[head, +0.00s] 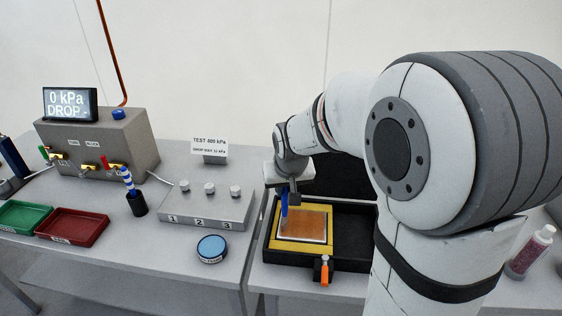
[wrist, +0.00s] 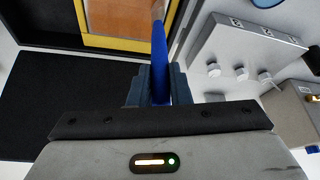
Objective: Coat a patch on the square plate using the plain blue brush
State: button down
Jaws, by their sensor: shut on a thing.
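My gripper (head: 289,190) is shut on the plain blue brush (head: 284,211) and holds it over the square plate (head: 303,222). In the wrist view the blue brush (wrist: 159,60) stands out between the jaws, its far end over the plate. The plate has an orange-brown face with a pale rim and lies in a yellow surround inside a black tray (head: 350,243). The brush tip is too small to tell whether it touches the plate. A second brush, striped blue and white (head: 128,181), stands in a dark cup (head: 137,203) to the left.
A round blue-topped tin (head: 211,249) sits left of the tray. A grey block with numbered knobs (head: 207,207) is behind it. Green (head: 22,217) and red (head: 73,227) trays lie far left. An orange-and-black item (head: 324,270) is at the tray's front edge.

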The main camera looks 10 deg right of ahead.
notch_tip(320, 180, up, 8)
jog(key=a+p, duration=0.1)
jog(key=p, duration=0.3)
jog(key=shift+p, duration=0.3)
jog(key=shift+f, duration=0.1)
dwell(0.4)
